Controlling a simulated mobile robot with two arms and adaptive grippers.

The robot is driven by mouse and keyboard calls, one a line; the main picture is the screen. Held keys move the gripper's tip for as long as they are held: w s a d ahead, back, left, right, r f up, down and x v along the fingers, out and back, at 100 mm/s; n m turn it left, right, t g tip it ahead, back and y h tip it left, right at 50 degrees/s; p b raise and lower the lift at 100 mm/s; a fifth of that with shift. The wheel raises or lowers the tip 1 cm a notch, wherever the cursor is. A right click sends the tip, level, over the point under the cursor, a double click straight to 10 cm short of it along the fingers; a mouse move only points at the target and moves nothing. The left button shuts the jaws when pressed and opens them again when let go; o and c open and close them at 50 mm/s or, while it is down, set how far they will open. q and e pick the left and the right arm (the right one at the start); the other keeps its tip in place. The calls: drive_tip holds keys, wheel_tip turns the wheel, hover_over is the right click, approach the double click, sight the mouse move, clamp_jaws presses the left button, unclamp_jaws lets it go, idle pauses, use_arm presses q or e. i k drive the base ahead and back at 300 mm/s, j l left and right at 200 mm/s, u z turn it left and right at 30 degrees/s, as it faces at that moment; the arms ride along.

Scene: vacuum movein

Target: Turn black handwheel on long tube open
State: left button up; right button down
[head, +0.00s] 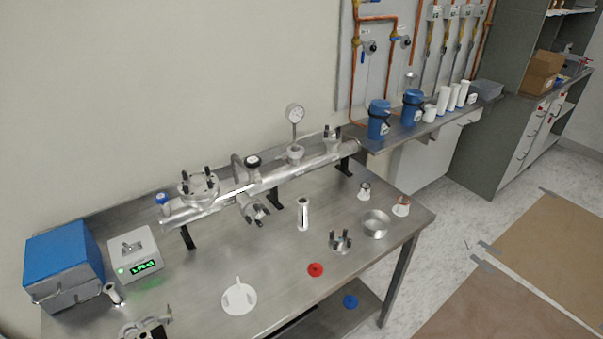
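The long tube (290,172) is a silver metal pipe lying along the back of the steel table on black supports. A black handwheel (253,161) with a pale centre sits on top of a valve near the tube's middle. It stands upright and nothing covers it. Whether the valve is open or closed cannot be told from here. Neither my left nor my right gripper is in view.
A round gauge (295,114) rises from the tube. A flange with black clamps (198,186) is on its left part. A blue-topped box (64,262) and a display unit (135,253) stand at the left. Loose parts, including a white disc (239,297), lie in front.

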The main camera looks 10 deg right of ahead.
sight(251, 162)
drive_tip(key=k+l+z, duration=0.15)
drive_tip(key=k+z, duration=0.25)
drive_tip(key=k+l+z, duration=0.2)
drive_tip(key=z, duration=0.15)
